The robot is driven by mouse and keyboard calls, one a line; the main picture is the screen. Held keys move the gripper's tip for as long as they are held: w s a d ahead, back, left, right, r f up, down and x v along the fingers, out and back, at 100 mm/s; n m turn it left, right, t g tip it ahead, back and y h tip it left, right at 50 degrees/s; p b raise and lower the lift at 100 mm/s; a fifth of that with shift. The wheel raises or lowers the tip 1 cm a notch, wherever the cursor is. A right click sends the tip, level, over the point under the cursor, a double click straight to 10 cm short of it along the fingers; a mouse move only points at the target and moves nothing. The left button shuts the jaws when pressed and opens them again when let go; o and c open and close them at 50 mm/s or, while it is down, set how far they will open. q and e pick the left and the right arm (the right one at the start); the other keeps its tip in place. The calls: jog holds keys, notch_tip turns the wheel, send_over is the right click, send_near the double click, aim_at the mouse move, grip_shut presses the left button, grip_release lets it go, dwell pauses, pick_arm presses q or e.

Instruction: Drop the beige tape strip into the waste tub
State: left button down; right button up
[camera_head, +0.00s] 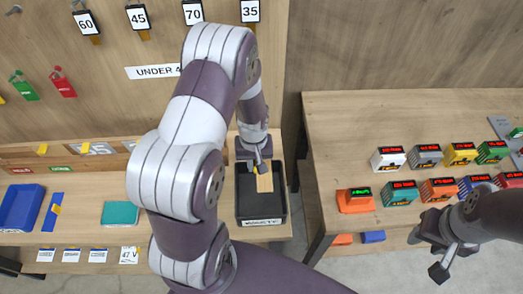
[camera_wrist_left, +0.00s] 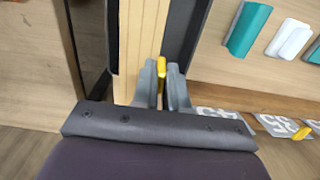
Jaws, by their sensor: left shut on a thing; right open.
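My left gripper (camera_head: 260,165) is shut over the black waste tub (camera_head: 243,207), which has a white label on its front. The beige tape strip (camera_head: 265,184) hangs below the fingers, over the tub's opening. In the left wrist view, a small yellow tab (camera_wrist_left: 160,66) sits between the gripper's fingers (camera_wrist_left: 162,85), and the ribbed beige strip (camera_wrist_left: 141,35) runs past them between dark tub walls (camera_wrist_left: 184,38). I cannot tell whether the strip touches the tub. My right gripper (camera_head: 428,255) is open and empty, at the lower right in front of the right table.
A blue tray (camera_head: 20,208), a blue strip with a yellow tab (camera_head: 51,212) and a teal block (camera_head: 120,213) lie on the left bench. Several coloured display boxes (camera_head: 439,190) stand on the right table (camera_head: 345,120). A gap separates the two benches.

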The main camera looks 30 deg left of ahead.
pick_arm(q)
notch_tip(320, 180, down, 7)
jog(key=s+b, duration=0.1)
jog(key=b, duration=0.4)
jog(key=shift+s, duration=0.3)
jog(key=c, duration=1.1)
grip_release()
jog(key=shift+s, duration=0.2)
jog(key=o, duration=0.5)
jog(key=shift+w, duration=0.1)
pick_arm(e)
jog(key=f, duration=0.1)
jog(key=s+f, duration=0.1)
jog(key=f, duration=0.1)
jog(key=s+f, duration=0.1)
jog(key=shift+f, duration=0.4)
pick_arm(q)
jog(key=shift+r, duration=0.15)
pick_arm(e)
jog(key=shift+s+r, duration=0.1)
jog(key=shift+s, duration=0.05)
